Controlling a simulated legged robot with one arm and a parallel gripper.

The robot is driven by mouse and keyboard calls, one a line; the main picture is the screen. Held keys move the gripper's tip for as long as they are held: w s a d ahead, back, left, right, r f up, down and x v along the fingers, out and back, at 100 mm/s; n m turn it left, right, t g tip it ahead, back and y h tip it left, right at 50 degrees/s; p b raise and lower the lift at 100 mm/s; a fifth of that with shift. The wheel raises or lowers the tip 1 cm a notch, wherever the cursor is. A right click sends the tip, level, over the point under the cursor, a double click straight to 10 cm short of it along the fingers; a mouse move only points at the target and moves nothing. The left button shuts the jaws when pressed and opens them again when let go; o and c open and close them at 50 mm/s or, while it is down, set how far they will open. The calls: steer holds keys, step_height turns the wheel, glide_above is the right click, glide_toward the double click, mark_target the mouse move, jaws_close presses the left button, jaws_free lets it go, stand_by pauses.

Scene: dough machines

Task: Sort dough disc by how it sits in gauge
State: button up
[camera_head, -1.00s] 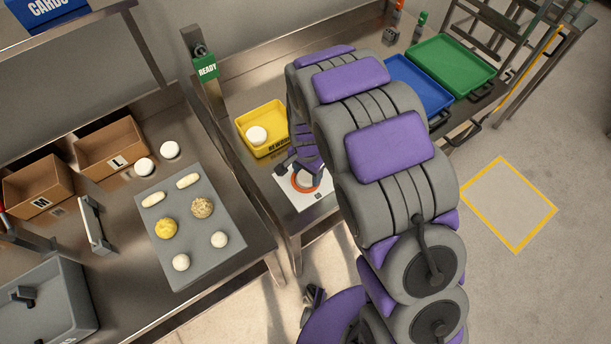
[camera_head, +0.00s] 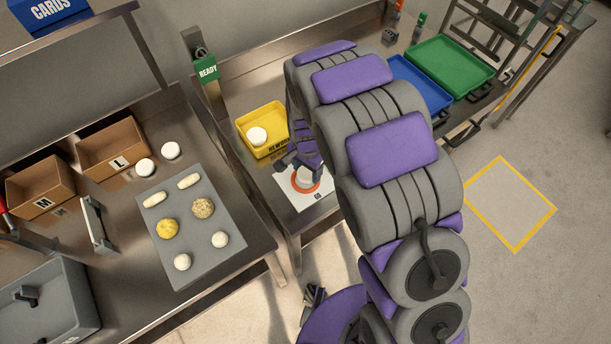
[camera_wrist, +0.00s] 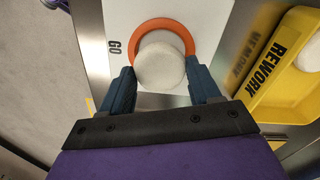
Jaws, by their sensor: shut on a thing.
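My gripper (camera_wrist: 162,88) is shut on a white dough disc (camera_wrist: 160,65), with one dark finger on each side of it. The disc lies over the orange ring gauge (camera_wrist: 186,33) and covers its near edge in the wrist view. I cannot tell whether the disc touches the ring. The ring is on a white card (camera_wrist: 215,22) marked GO. The head view also shows the disc (camera_head: 305,181) at the ring, partly behind my gripper. The yellow REWORK bin (camera_head: 270,148) stands beside the card and holds a white disc (camera_head: 257,136).
A blue tray (camera_head: 420,82) and a green tray (camera_head: 450,63) lie beyond my arm. A grey board (camera_head: 198,239) with several dough pieces is on the left table, near brown boxes M (camera_head: 40,187) and L (camera_head: 111,148). A post with a READY sign (camera_head: 206,68) stands between.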

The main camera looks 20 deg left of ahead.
mark_target(308, 172)
steer(key=shift+r+p, duration=0.65)
steer(key=shift+r, duration=1.25)
